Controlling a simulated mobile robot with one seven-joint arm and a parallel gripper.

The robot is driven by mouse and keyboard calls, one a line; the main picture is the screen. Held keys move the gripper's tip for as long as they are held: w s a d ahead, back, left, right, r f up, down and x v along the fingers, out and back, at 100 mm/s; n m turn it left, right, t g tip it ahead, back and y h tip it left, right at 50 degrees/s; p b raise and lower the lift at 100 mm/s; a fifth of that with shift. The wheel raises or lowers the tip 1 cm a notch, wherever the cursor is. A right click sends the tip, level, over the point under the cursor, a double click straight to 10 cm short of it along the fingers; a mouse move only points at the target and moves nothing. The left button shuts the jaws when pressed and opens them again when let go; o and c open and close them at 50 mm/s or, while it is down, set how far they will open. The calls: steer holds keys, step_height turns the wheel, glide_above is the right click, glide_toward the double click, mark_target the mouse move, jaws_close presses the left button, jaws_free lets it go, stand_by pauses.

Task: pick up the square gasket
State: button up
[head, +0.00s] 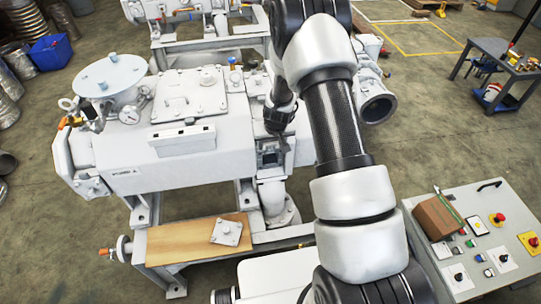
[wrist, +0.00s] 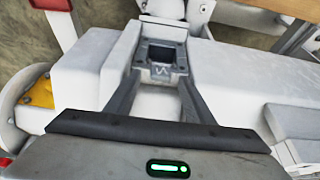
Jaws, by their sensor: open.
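A dark grey square frame, which looks like the square gasket (wrist: 163,71), lies on a square port of the white pump in the wrist view. It has a dark opening and small round marks near its corners. In the head view the port (head: 268,158) shows small on the pump's right part; I cannot tell gasket from flange there. My gripper (wrist: 162,83) is open, its two fingers at the left and right of the frame's near edge. Nothing is visibly held, and I cannot tell whether the fingers touch the frame. In the head view my arm partly hides the gripper.
The white pump (head: 175,155) surrounds the port. A square plate with bolts (head: 230,233) lies on a wooden board (head: 180,240) in front. A control panel (head: 480,245) carrying a brown box (head: 436,217) stands at right. A pipe elbow (head: 275,200) is below the port.

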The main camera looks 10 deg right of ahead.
steer(key=shift+w+f, duration=0.1)
steer(key=shift+f, duration=0.25)
jaws_close()
steer(key=shift+r, duration=0.1)
